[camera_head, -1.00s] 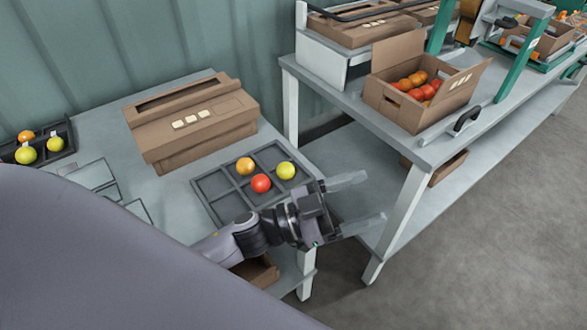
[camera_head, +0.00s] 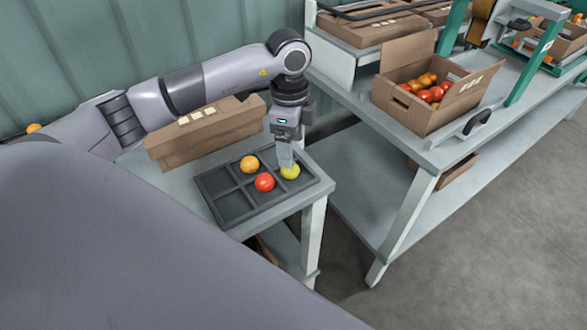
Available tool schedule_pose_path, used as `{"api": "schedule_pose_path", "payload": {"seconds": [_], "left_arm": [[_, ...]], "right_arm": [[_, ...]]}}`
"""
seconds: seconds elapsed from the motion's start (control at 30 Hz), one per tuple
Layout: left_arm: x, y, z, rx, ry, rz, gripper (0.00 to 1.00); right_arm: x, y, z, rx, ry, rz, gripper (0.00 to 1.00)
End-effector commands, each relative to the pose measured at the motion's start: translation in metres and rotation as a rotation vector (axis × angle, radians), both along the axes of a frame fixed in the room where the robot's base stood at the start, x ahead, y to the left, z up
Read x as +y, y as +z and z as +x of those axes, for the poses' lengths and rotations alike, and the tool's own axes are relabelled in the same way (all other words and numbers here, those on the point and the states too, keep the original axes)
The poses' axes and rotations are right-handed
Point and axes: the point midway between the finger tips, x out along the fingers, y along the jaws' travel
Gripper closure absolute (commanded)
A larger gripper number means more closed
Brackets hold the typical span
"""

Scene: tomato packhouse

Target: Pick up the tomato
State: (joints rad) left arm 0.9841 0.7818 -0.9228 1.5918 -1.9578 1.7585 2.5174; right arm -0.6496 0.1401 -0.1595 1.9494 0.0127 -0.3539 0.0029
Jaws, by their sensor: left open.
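A dark divided tray (camera_head: 233,207) lies on the near table and holds an orange tomato (camera_head: 249,165), a red tomato (camera_head: 264,182) and a yellow-green tomato (camera_head: 290,173). Each tomato is in its own compartment, and the front left compartments are empty. My left gripper (camera_head: 286,160) is open and points down at the yellow-green tomato. Its fingers overlap the back of that tomato in the picture; I cannot tell whether they touch it. My right gripper is not in view.
A closed brown carton (camera_head: 205,135) stands behind the tray, partly hidden by my left arm. An open carton (camera_head: 398,112) of red and orange tomatoes stands on the second table (camera_head: 440,152). A gap separates the two tables.

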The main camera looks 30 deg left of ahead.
Motion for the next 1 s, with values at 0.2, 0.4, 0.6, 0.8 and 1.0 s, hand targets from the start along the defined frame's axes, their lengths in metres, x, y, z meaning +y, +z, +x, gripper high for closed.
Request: {"api": "schedule_pose_path", "payload": {"seconds": [0.2,0.4,0.6,0.8,1.0], "left_arm": [[0.008,-0.015,0.001,0.003,0.030,0.030,0.24],[0.007,-0.041,0.003,0.004,0.027,0.026,0.24],[0.007,-0.066,0.004,0.000,0.027,0.024,0.24],[0.007,-0.069,0.004,-0.002,0.025,0.024,0.24],[0.007,-0.068,0.004,-0.002,0.025,0.024,0.69]], "right_arm": [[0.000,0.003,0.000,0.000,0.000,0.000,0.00],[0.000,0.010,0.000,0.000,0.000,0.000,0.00],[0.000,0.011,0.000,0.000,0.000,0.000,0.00],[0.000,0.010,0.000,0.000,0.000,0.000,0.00],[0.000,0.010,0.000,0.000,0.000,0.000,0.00]]}}
